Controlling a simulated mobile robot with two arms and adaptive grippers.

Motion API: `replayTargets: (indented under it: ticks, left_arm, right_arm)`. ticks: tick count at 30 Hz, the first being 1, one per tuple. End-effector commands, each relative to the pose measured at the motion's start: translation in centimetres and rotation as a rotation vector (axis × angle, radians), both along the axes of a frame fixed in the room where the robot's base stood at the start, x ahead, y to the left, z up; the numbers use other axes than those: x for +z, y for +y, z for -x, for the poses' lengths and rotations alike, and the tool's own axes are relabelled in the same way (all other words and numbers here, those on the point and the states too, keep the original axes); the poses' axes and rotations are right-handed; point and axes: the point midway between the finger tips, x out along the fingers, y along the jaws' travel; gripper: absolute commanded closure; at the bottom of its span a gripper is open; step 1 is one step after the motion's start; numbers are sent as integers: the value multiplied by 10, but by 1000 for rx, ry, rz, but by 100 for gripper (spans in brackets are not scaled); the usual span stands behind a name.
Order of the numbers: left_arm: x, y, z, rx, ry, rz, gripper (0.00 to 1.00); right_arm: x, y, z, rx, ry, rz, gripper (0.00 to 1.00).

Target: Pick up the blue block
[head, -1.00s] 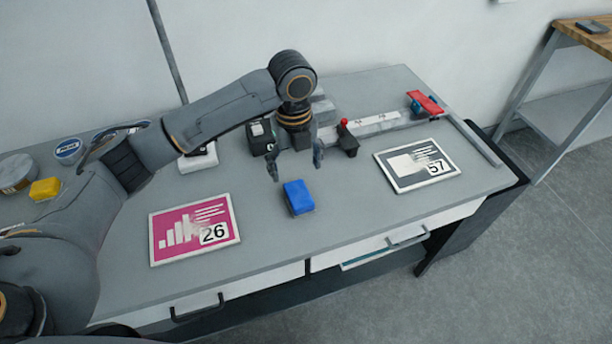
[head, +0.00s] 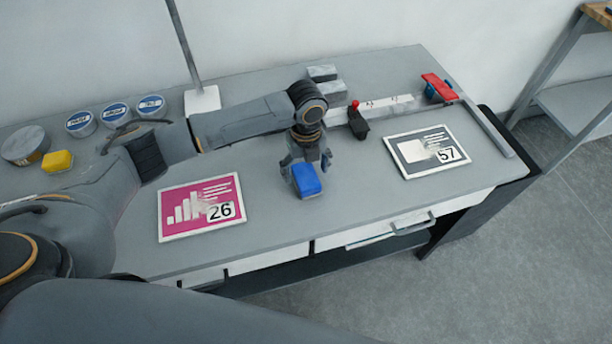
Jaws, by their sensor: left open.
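The blue block (head: 306,181) sits on the grey table near its front middle. My left gripper (head: 306,170) is open and low over the table, right at the block. Its fingers show on either side of the block's far end, and the block hides part of them. I cannot tell whether the fingers touch it. My right gripper is not in view.
A pink card marked 26 (head: 201,207) lies left of the block. A grey card marked 57 (head: 427,152) lies to its right. A ruler with a red-knobbed black slider (head: 358,123) is behind. A yellow block (head: 57,161) and several round tins (head: 115,114) stand at far left.

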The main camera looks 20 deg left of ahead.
Motion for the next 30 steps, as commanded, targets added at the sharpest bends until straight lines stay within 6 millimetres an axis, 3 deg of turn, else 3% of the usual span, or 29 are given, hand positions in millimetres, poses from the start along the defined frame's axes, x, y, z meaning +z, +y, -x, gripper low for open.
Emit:
replayTargets:
  ticks: [6,13,22,30]
  left_arm:
    - [-23,0,1,0,-1,-1,21]
    - [-25,0,1,0,-2,0,21]
    - [-25,0,1,0,-2,0,80]
    - [-24,0,1,0,-2,0,81]
  right_arm:
    - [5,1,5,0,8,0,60]
    - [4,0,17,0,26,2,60]
    - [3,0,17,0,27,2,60]
    - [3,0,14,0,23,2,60]
